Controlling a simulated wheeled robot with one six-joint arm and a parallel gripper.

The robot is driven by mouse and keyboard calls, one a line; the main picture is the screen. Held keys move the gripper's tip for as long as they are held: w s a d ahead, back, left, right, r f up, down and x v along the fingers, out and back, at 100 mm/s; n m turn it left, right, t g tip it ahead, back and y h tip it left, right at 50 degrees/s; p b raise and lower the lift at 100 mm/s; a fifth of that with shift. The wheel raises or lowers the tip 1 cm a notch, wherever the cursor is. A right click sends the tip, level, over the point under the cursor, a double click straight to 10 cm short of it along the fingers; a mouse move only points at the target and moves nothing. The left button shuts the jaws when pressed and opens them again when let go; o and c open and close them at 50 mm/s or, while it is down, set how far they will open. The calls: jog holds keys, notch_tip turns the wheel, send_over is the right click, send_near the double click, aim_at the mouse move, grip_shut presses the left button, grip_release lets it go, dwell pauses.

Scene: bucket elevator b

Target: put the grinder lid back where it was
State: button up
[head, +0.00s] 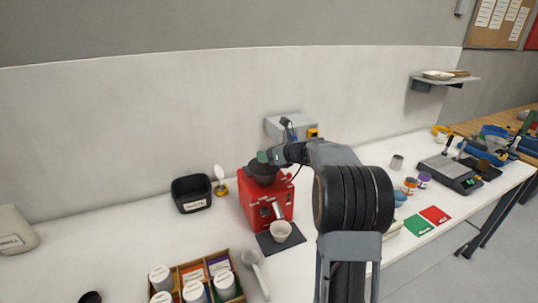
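The red grinder (268,207) stands on the white counter near the middle of the head view, with a dark hopper (263,173) on top. A small dark green round piece, which looks like the lid (262,156), shows at the top of the hopper, right at my gripper (274,156). My arm reaches in from the right, and the gripper covers part of the hopper's top. I cannot tell whether the lid rests on the hopper or is held just above it. The fingers are too small and hidden to show their opening.
A white cup (281,231) stands on a dark mat before the grinder. A black bin (191,194) and a spoon stand (220,185) are to its left. A wooden box of jars (235,268) is in front. A scale (450,173) stands far right.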

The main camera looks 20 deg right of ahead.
jog(key=shift+r, duration=0.2)
jog(key=r+b+v, duration=0.1)
jog(key=b+v, duration=0.1)
jog(key=v, duration=1)
jog(key=s+a+f+n+g+h, duration=0.1)
jog(key=s+a+f+n+g, duration=0.25)
jog(key=a+n, duration=0.35)
jog(key=s+a+f+n+g+h, duration=0.1)
jog(key=s+a+f+n+g, duration=0.1)
jog(key=s+a+n, duration=0.5)
jog(key=s+a+f+n+g+h, duration=0.1)
jog(key=s+a+f+n+h, duration=0.1)
jog(key=s+n, duration=0.3)
jog(key=s+a+f+n+g+h, duration=0.1)
jog(key=s+f+n, duration=0.4)
jog(key=n, duration=0.7)
jog(key=shift+s+a+f+n+h, duration=0.3)
jog(key=shift+s+a+f+h, duration=0.05)
jog(key=shift+s+a+h, duration=0.5)
jog(key=shift+w+a, duration=0.1)
jog(key=shift+c, duration=0.2)
